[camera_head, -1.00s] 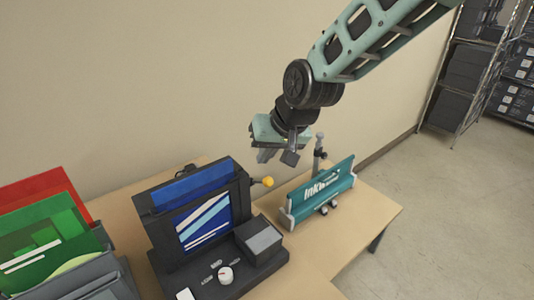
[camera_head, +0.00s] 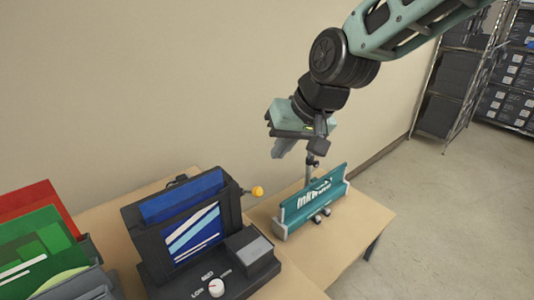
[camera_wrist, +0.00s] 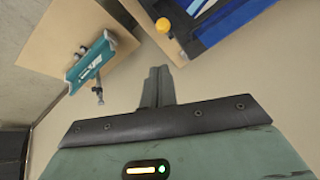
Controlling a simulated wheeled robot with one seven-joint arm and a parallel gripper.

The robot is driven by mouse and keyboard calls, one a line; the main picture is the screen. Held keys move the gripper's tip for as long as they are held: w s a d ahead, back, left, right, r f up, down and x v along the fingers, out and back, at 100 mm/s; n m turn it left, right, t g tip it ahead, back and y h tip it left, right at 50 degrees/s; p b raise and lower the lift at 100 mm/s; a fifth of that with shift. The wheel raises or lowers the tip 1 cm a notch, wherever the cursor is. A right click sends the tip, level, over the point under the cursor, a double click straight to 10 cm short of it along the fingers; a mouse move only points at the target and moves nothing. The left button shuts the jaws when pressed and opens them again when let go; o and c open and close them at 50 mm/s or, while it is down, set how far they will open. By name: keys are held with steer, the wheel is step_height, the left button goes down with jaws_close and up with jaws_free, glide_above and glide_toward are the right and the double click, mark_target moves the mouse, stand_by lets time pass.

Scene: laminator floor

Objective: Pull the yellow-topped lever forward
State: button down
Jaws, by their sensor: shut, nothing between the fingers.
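The yellow-topped lever (camera_head: 257,191) sticks out from the right side of the dark laminator (camera_head: 190,225). Its yellow knob (camera_wrist: 163,25) also shows at the top of the wrist view, beside the laminator's blue and black body (camera_wrist: 205,25). My gripper (camera_head: 280,150) is above and behind the teal stand, up and to the right of the lever in the head view, and apart from it. In the wrist view my gripper's fingers (camera_wrist: 158,75) are together with nothing between them, below the knob in the picture.
A teal stand with white lettering (camera_head: 312,203) is on the wooden table (camera_head: 300,262), right of the lever. Red and green folders (camera_head: 40,235) stand in a grey holder at the left. The wall is close behind the table. Metal shelves (camera_head: 470,70) stand far right.

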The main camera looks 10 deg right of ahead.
steer(key=shift+s+d+r+b, duration=0.2)
steer(key=shift+s+d+r, duration=0.1)
steer(key=shift+s+d, duration=0.25)
steer(key=shift+s+d+r+b, duration=0.15)
steer(key=shift+s+d+r, duration=0.15)
steer(key=shift+s+d, duration=0.25)
steer(key=shift+a, duration=0.15)
steer(key=s+d+f+n+g+h, duration=0.1)
steer(key=s+f+n, duration=0.1)
steer(key=s, duration=0.5)
steer(key=s+d+f+n+g+h+b, duration=0.1)
steer(key=s+d+f, duration=0.1)
steer(key=s+f, duration=0.2)
steer(key=s+d+f+n+g+h+b, duration=0.1)
steer(key=s+f+n, duration=0.1)
steer(key=s, duration=0.8)
steer(key=shift+s+d+f+n+g, duration=0.3)
steer(key=shift+f+g, duration=0.1)
steer(key=shift+f, duration=0.2)
